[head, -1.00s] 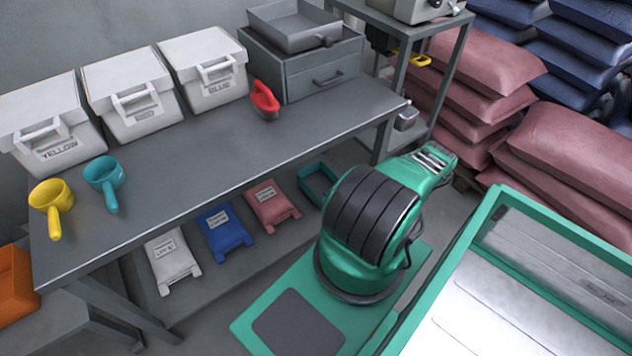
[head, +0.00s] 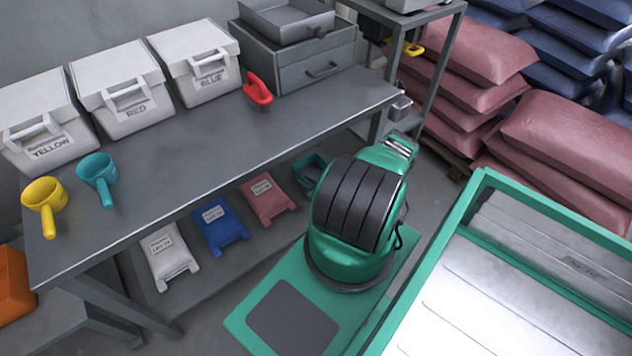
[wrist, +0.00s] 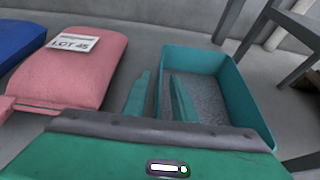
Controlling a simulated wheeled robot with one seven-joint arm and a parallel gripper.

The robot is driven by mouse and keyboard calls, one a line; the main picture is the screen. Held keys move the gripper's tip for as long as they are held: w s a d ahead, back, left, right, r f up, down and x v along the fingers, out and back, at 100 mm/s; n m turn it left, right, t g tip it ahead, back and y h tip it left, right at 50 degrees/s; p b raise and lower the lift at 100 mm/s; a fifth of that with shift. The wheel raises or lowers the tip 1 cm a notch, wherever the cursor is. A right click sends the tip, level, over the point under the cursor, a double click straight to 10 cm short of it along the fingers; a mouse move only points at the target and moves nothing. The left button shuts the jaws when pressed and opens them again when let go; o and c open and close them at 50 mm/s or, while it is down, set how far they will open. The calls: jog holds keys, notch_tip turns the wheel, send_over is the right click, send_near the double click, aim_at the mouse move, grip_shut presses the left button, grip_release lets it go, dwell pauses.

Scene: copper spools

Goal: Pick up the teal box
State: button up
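The teal box (wrist: 235,90) is an open, shallow tray with grey granular contents or a grey speckled floor. In the head view, part of the teal box (head: 301,172) shows on the shelf under the workbench, behind my arm, which hides the rest. My gripper (wrist: 159,92) shows in the wrist view with its two teal fingers apart and nothing gripped between them. The fingers are at the box's left wall: the left finger appears outside it, the right finger over the inside. I cannot tell how deep they reach. My gripper is hidden in the head view.
A pink bag (wrist: 75,65) labelled LOT 45 lies left of the box, with a blue bag (head: 219,227) and a white bag (head: 168,257) beyond. The workbench top (head: 210,140) is above the shelf. Table legs (wrist: 262,30) stand behind the box.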

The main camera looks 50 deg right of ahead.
jog(key=shift+w+d+f, duration=0.1)
jog(key=shift+w+f, duration=0.1)
jog(key=shift+w, duration=0.15)
grip_shut()
jog(key=shift+r, duration=0.1)
dwell(1.1)
